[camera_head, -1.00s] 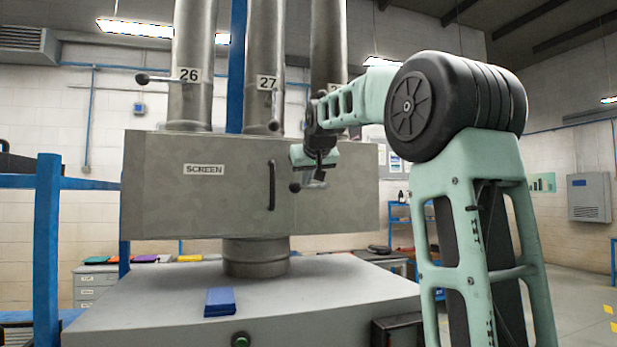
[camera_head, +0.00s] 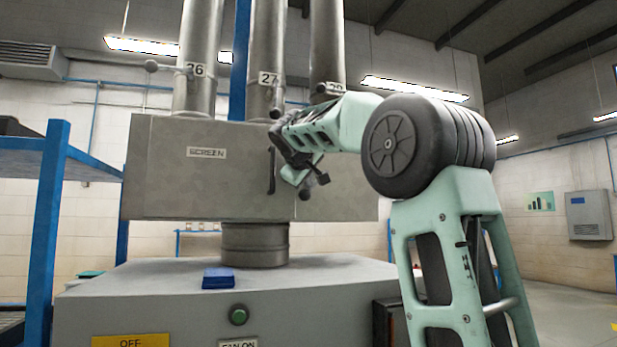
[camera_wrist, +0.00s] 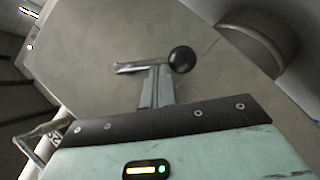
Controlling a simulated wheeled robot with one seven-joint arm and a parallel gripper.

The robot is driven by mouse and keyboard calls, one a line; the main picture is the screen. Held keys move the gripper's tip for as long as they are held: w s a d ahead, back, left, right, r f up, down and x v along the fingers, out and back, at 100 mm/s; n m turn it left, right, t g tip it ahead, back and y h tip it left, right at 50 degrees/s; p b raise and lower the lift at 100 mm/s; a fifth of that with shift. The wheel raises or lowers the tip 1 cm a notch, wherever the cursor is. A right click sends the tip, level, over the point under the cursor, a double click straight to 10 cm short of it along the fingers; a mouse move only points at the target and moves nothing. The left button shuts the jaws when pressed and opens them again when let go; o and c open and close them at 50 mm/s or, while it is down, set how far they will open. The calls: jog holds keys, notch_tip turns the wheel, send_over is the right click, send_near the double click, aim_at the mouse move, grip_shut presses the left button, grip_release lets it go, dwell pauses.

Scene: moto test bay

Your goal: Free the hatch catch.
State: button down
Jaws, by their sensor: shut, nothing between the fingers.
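The grey box labelled SCREEN (camera_head: 206,153) carries a dark upright handle (camera_head: 271,170) on its front. The catch appears to be a short metal lever with a black ball knob (camera_wrist: 182,59), seen in the wrist view against the box face. In the head view a dark knob (camera_head: 305,194) shows below my wrist. My gripper (camera_wrist: 157,72) is shut and empty, its fingertips at the lever's shaft, just left of the knob. I cannot tell whether they touch it. In the head view my forearm and wrist hide part of the box front.
Metal pipes (camera_head: 201,65) rise from the box, with ball-ended levers on them. A round neck (camera_head: 255,244) joins the box to a grey cabinet (camera_head: 315,280) with a blue block (camera_head: 218,278) and green button (camera_head: 238,315). A blue frame (camera_head: 48,220) stands left.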

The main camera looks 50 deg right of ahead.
jog(key=f+n+h+b, duration=0.1)
jog(key=b, duration=0.2)
jog(key=d+f+n+h+b, duration=0.1)
jog(key=b, duration=0.1)
jog(key=s+d+f+n+h+b, duration=0.1)
jog(key=n+b, duration=0.1)
jog(key=b, duration=0.1)
jog(key=shift+s+b, duration=0.1)
jog(key=shift+b, duration=0.25)
jog(key=shift+h, duration=0.3)
jog(key=shift+r, duration=0.1)
